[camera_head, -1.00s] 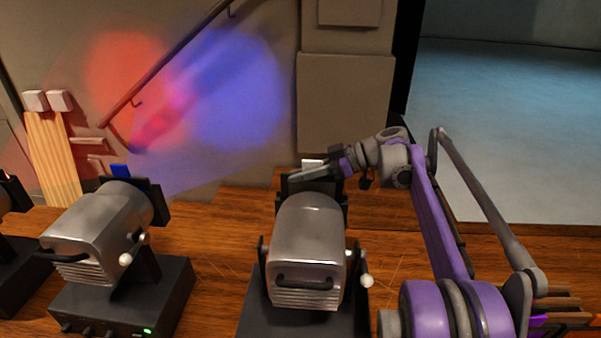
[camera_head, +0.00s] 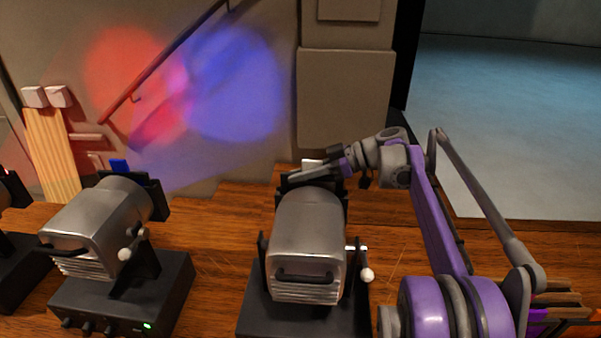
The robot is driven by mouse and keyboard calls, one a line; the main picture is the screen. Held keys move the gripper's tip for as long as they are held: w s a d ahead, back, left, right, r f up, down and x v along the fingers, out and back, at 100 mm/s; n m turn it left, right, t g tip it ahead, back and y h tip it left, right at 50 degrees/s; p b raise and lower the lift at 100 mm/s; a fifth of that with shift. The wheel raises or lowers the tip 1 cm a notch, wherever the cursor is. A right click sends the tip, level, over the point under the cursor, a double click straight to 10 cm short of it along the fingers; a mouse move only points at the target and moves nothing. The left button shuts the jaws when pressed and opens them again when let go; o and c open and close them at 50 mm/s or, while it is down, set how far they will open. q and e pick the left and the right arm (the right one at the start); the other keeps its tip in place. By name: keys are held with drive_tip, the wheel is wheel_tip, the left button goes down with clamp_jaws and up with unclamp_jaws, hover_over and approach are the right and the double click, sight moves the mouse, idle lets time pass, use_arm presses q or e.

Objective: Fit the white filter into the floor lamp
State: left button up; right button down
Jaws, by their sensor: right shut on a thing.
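The floor lamp (camera_head: 307,232) in the middle is a silver housing on a black base, with a dark frame at its far end. A small piece of the white filter (camera_head: 311,163) shows at the top of that frame, beside the gripper tip. My right gripper (camera_head: 305,174) reaches in from the right over the lamp's far end and is shut on the white filter. The frame and the lamp housing hide the filter's lower part, so I cannot tell how deep it sits. My left gripper does not show.
A second lamp (camera_head: 100,228) with a blue filter (camera_head: 119,166) stands at the left, its green light lit. Part of another lamp (camera_head: 15,245) shows at the left edge. Red and blue light spots fall on the wall. The wooden floor (camera_head: 215,250) between the lamps is clear.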

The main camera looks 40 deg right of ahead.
drive_tip(key=shift+f+b, duration=0.3)
drive_tip(key=shift+f, duration=0.7)
drive_tip(key=c, duration=0.8)
unclamp_jaws()
drive_tip(key=shift+c, duration=0.2)
drive_tip(key=v, duration=1.1)
drive_tip(key=shift+w, duration=0.1)
drive_tip(key=shift+d, duration=0.1)
